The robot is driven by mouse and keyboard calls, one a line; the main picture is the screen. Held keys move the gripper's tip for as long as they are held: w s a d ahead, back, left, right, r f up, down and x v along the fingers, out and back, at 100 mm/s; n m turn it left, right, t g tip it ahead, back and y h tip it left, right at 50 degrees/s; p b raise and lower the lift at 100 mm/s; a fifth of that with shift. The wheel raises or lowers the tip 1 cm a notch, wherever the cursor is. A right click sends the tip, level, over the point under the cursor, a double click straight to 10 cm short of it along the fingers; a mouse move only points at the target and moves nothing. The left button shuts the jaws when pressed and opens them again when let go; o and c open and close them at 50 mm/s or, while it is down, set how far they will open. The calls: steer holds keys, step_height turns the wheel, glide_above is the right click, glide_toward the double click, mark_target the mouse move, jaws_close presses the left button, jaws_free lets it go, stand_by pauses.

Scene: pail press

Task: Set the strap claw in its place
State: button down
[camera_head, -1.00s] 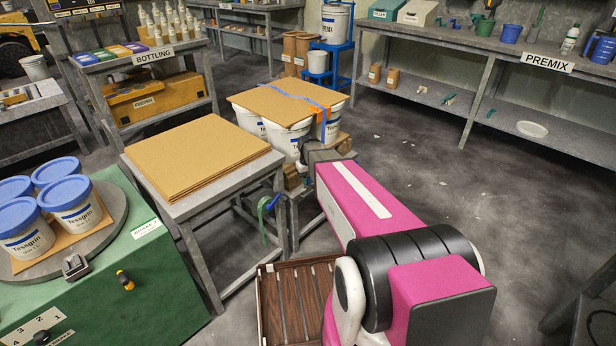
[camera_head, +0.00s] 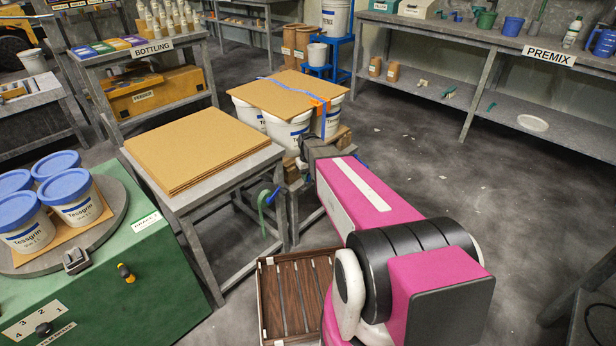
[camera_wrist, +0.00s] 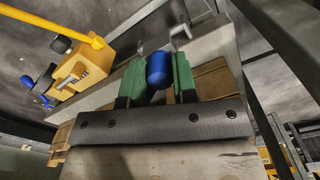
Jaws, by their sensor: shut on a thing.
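My gripper (camera_wrist: 158,82) is shut on a blue rounded piece (camera_wrist: 159,68), with green fingers on both sides of it. The piece looks like the strap claw's handle, but its far end is hidden and I cannot be sure. In the head view my gripper (camera_head: 318,150) is low in front of the strapped pails (camera_head: 288,130), mostly hidden by my arm. A bit of blue (camera_head: 362,164) shows just right of it. A blue strap (camera_head: 285,86) crosses the cardboard sheet (camera_head: 262,98) on the pails, with an orange piece (camera_head: 320,104) at its near edge.
A grey table with stacked cardboard (camera_head: 200,145) stands left of my arm. A brown slatted crate (camera_head: 293,295) lies on the floor. A yellow device (camera_wrist: 82,68) shows in the wrist view. Open floor lies right.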

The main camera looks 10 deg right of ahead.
steer(key=shift+f, duration=1.25)
steer(key=c, duration=0.8)
jaws_free()
step_height(320, 180, up, 11)
steer(key=shift+f, duration=0.1)
steer(key=shift+s, duration=0.1)
